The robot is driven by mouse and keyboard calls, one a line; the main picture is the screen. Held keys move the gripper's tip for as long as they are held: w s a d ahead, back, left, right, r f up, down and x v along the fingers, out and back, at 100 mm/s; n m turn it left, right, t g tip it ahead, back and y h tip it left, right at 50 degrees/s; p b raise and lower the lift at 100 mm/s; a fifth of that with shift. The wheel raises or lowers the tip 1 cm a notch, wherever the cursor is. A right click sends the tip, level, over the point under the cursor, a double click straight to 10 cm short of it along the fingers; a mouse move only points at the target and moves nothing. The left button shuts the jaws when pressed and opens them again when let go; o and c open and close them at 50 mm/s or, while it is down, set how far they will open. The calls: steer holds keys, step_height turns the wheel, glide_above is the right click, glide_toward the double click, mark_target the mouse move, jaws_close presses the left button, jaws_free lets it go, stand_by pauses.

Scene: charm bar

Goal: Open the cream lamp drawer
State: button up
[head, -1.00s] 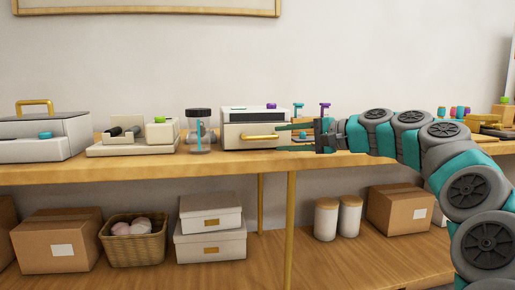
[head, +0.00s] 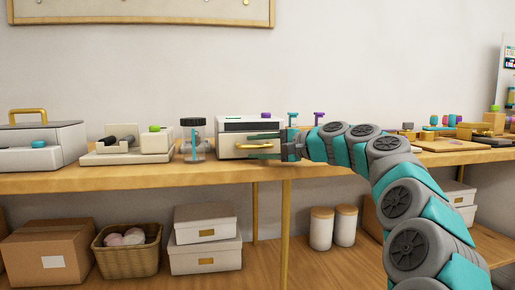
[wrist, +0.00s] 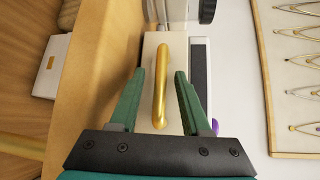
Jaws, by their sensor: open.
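The cream lamp drawer (head: 228,151) is the lower front of a white box (head: 240,112) with a dark slot above it, on the wooden counter. It looks shut. Its gold bar handle (head: 254,146) runs across its front. In the wrist view, the handle (wrist: 159,85) stands upright in the picture between my fingers. My gripper (head: 245,147) is at the drawer front, coming from the right. Its green fingers are open on both sides of the handle, with a gap on each side in the wrist view (wrist: 160,73). It holds nothing.
A glass jar with a black lid (head: 193,140) stands close left of the box. A cream device with a green knob (head: 128,145) is farther left. Teal and purple small stands (head: 318,119) are behind my arm. The counter's front edge (head: 130,182) runs below the drawer.

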jaws_close()
stand_by(1.4)
